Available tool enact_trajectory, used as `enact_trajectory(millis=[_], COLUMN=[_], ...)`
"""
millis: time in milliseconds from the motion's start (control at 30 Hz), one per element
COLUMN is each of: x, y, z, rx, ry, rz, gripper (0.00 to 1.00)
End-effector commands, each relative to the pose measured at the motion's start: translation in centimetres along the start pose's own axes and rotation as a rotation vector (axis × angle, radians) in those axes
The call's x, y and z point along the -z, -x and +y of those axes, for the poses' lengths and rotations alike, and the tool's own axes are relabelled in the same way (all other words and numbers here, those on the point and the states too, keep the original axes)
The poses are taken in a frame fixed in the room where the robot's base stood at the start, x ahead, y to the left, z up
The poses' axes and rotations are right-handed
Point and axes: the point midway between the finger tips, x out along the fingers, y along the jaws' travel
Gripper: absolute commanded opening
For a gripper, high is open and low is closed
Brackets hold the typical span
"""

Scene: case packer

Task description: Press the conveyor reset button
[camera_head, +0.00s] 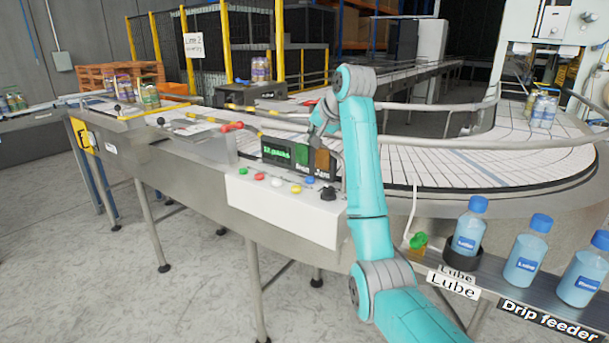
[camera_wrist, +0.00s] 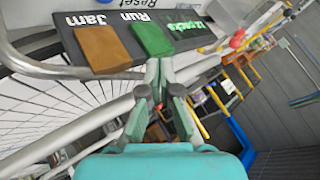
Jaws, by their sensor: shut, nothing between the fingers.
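The white control box (camera_head: 285,208) on the conveyor's near side carries green, red, white, yellow and blue buttons (camera_head: 277,181) and a black knob (camera_head: 328,194). Their labels are not readable in the head view, so I cannot tell which is reset. A "Reset" label (camera_wrist: 232,12) shows upside down at the top edge of the wrist view, with no button visible there. My gripper (camera_wrist: 159,78) is shut and empty, close to the display panel's edge. In the head view my gripper (camera_head: 322,122) is above and behind the panel, partly hidden by my arm.
The dark display panel (camera_head: 283,151) has a green Run tile (camera_wrist: 152,39) and an orange Jam tile (camera_wrist: 102,49). Metal guide rails (camera_head: 440,105) curve around the conveyor. Blue lube bottles (camera_head: 470,229) stand at right on the drip feeder shelf. Space above the buttons is clear.

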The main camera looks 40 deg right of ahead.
Motion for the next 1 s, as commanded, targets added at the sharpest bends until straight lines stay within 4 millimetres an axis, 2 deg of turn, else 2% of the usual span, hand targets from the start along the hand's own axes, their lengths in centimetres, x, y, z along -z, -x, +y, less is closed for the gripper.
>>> enact_trajectory(millis=[367, 1000], x=[-0.3, -4.0], y=[-0.5, -5.4], z=[0.3, 3.9], rx=[0.0, 0.0], ry=[0.0, 0.0], rz=[-0.001, 0.0], gripper=[0.0, 0.0])
